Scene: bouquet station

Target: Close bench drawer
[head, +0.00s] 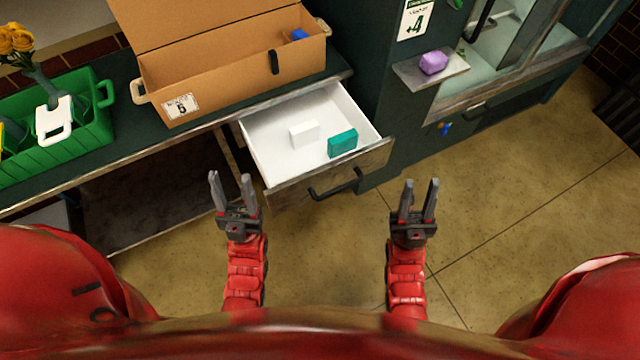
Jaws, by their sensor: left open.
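The bench drawer (268,157) is pulled out from under the bench top. Its front panel (375,163) carries a dark bar handle (336,187). A white block (304,133) and a teal block (342,143) lie inside the drawer. My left gripper (231,190) is open and empty, left of the drawer's front and apart from the handle. My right gripper (418,198) is open and empty, to the right of the handle and apart from it.
A cardboard box (220,85) stands on the bench (115,130) above the drawer. A green crate (60,150) with yellow flowers (15,40) is at the left. A purple item (433,62) sits on a small shelf (410,75) by the glass-fronted cabinet. The floor (490,220) at right is clear.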

